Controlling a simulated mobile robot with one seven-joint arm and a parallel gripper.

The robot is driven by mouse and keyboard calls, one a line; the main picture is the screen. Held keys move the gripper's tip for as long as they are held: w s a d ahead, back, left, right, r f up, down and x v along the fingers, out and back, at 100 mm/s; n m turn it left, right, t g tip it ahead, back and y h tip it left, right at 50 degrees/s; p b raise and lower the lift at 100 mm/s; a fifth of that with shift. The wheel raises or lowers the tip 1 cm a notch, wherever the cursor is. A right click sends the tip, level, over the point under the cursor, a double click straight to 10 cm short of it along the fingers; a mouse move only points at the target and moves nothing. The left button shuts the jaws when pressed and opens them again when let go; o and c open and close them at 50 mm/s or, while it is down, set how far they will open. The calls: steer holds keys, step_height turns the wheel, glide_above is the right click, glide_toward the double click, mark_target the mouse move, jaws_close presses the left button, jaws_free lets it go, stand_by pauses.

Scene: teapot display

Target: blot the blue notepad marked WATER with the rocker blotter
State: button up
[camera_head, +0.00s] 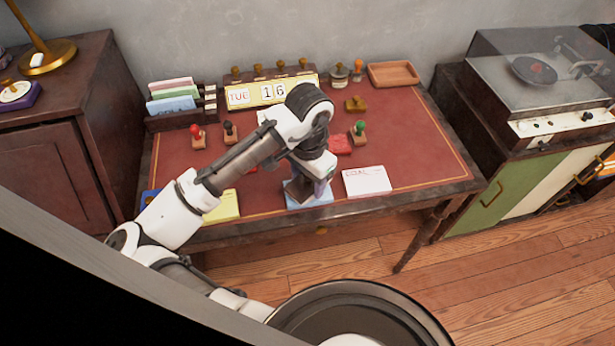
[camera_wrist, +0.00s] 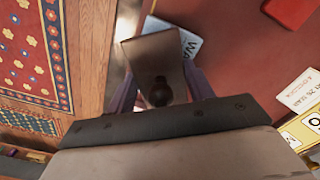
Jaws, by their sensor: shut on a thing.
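My gripper (camera_head: 322,180) is shut on the rocker blotter, low over the front middle of the desk. The blotter (camera_head: 297,190) is a dark brown block. In the wrist view the blotter (camera_wrist: 153,52) sits between my fingers (camera_wrist: 160,90), gripped near its dark round knob. A pale blue notepad (camera_head: 310,204) lies under the blotter at the desk's front edge. In the wrist view the notepad (camera_wrist: 188,42) shows the letters "WA"; the blotter covers the rest. The blotter appears on or just above the pad; I cannot tell if they touch.
A white notepad (camera_head: 367,181) lies right of the blue one, a yellow notepad (camera_head: 222,207) left. Several stamps, such as a green-knobbed one (camera_head: 358,133), stand behind. A red pad (camera_head: 341,144), a calendar (camera_head: 270,91) and a wooden tray (camera_head: 393,74) are farther back.

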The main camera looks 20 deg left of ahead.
steer(key=shift+w+d+r+g+y+p, duration=0.15)
steer(key=shift+w+g+y+p, duration=0.25)
steer(key=shift+g+p, duration=0.9)
steer(key=shift+s+f+t+h+b, duration=0.15)
steer(key=shift+s+t+h+b, duration=0.15)
steer(key=shift+t+b, duration=0.45)
steer(key=shift+s+f+t+h+b, duration=0.15)
steer(key=shift+s+t+h+b, duration=0.1)
steer(key=shift+t+b, duration=0.5)
steer(key=shift+s+a+r+t+h+b, duration=0.2)
steer(key=shift+s+a+t+h+b, duration=0.1)
steer(key=shift+t+b, duration=0.75)
steer(key=shift+w+d+g+p, duration=0.1)
steer(key=shift+w+g+p, duration=0.2)
steer(key=shift+g+p, duration=0.6)
steer(key=shift+w+d+f+g+y+p, duration=0.1)
steer(key=shift+g+y+p, duration=0.15)
steer(key=shift+y+p, duration=0.3)
step_height(320, 180, up, 7)
steer(key=p, duration=0.7)
stand_by(0.3)
stand_by(0.5)
